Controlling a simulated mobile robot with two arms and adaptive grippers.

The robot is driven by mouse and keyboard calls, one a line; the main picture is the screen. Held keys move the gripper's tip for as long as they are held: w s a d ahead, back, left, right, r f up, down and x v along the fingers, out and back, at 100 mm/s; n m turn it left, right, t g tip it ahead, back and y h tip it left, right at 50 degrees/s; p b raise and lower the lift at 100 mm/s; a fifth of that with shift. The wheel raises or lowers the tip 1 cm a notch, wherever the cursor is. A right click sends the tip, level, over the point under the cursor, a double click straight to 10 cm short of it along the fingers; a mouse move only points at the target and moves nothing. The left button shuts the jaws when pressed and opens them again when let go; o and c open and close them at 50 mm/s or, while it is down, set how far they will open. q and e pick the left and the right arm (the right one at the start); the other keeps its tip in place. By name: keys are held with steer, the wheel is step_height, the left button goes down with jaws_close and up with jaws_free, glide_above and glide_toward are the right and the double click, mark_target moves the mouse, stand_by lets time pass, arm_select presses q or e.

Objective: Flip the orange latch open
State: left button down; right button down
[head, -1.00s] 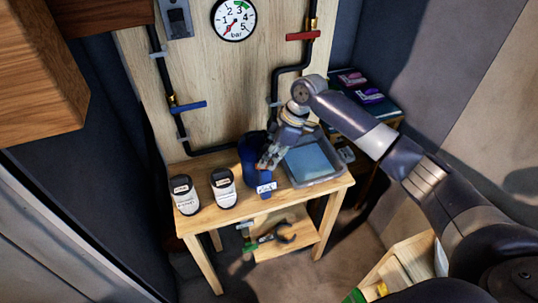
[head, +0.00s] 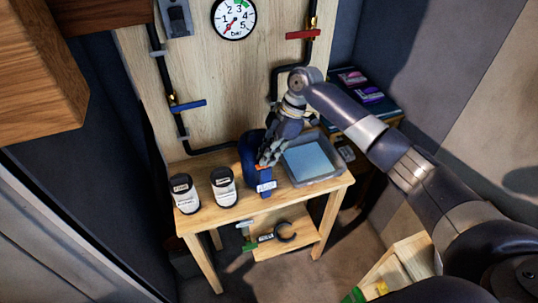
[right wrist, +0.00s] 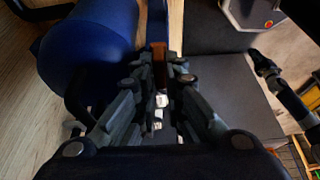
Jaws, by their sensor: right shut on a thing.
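The orange latch (head: 262,167) shows as a small orange patch on the blue body (head: 250,150) standing on the wooden table. In the right wrist view the orange latch (right wrist: 181,62) is at the fingertips, partly covered by them, and the blue body (right wrist: 88,45) is a large cylinder to the left. How far the latch is turned cannot be told.
Two white jars with dark lids (head: 223,187) stand left of the blue body. A grey tray (head: 325,178) with light blue contents is close on its right. Black pipes with a blue handle (head: 188,105) and a red handle (head: 303,35) run up the wooden board behind.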

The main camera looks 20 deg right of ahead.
stand_by(0.3)
steer(key=c, duration=2)
jaws_free()
steer(key=shift+o, duration=0.2)
steer(key=v, duration=1.2)
